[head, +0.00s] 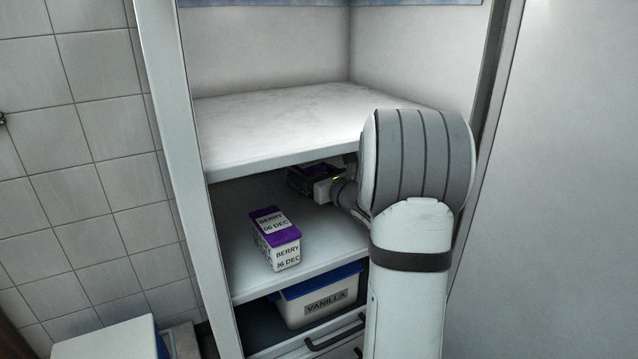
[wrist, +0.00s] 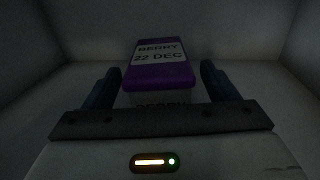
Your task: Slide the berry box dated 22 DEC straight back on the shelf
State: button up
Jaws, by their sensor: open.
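The berry box dated 22 DEC (wrist: 160,66) has a purple lid and a white label, and sits on the shelf (head: 330,232) straight ahead in the wrist view. In the head view this box (head: 305,178) shows only in part, dark and far back under the upper shelf, behind my wrist. My gripper (wrist: 155,85) is open, with one dark finger on each side of the box. Small gaps show between fingers and box, so it is not gripped. The fingertips are hidden from the head view.
A second purple-lidded berry box dated 06 DEC (head: 277,238) stands nearer the front on the same shelf, to the left. A white upper shelf (head: 280,125) lies overhead. A vanilla tub (head: 318,299) with a blue lid stands below. Side walls enclose the compartment.

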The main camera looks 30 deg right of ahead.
jog(key=shift+w, duration=0.25)
jog(key=shift+c, duration=0.3)
jog(key=c, duration=1.2)
jog(key=shift+s+d, duration=0.2)
jog(key=shift+s, duration=1.65)
jog(key=shift+s+d, duration=0.1)
jog(key=shift+s, duration=0.1)
jog(key=o, duration=1.3)
jog(key=shift+c, duration=0.2)
